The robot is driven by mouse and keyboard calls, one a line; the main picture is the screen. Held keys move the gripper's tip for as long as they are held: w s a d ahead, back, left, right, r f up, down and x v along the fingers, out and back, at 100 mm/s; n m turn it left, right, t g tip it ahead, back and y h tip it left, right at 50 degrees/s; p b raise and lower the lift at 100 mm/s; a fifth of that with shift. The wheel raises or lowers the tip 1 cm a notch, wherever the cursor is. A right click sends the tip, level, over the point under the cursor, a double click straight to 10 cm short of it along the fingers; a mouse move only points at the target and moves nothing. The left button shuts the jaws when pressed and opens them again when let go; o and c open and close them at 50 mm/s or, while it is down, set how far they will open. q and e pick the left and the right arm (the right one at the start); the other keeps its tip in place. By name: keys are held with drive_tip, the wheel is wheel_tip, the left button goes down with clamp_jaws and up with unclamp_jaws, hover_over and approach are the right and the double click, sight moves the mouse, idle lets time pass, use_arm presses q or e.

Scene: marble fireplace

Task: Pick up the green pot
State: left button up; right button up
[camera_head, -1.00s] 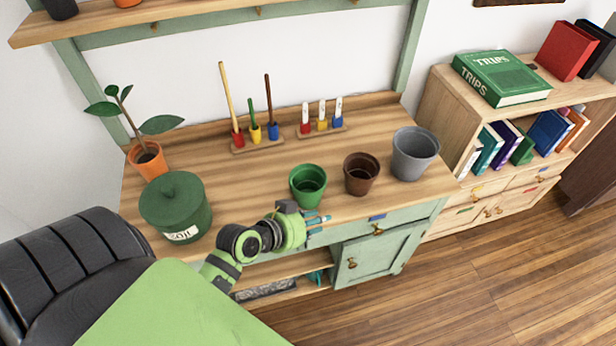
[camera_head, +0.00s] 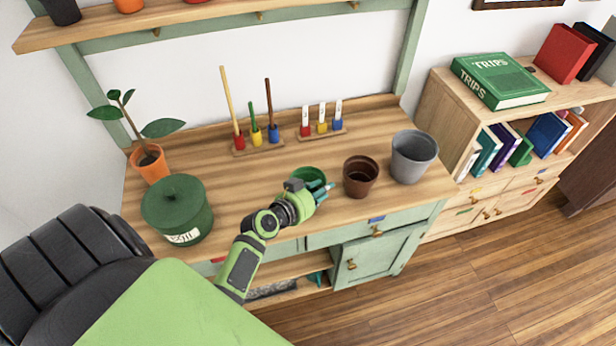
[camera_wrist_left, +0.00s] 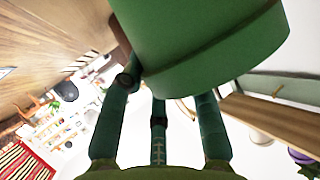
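The green pot (camera_head: 311,173) stands upright on the wooden bench near its front edge, partly hidden by my left gripper. My left gripper (camera_head: 322,190) is in front of it, with its teal fingertips at the pot's front right side. In the left wrist view the pot (camera_wrist_left: 215,45) fills the top middle, close to the fingers (camera_wrist_left: 160,110). The fingers look spread apart, and the pot covers some of their tips. I cannot tell whether they touch it. My right gripper is not in view.
A brown pot (camera_head: 360,177) stands just right of the green one, then a grey pot (camera_head: 412,157). A lidded green canister (camera_head: 177,209) and an orange potted plant (camera_head: 151,166) are at left. Tool racks (camera_head: 258,142) stand behind. The bench between is clear.

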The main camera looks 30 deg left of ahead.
use_arm(q)
clamp_jaws()
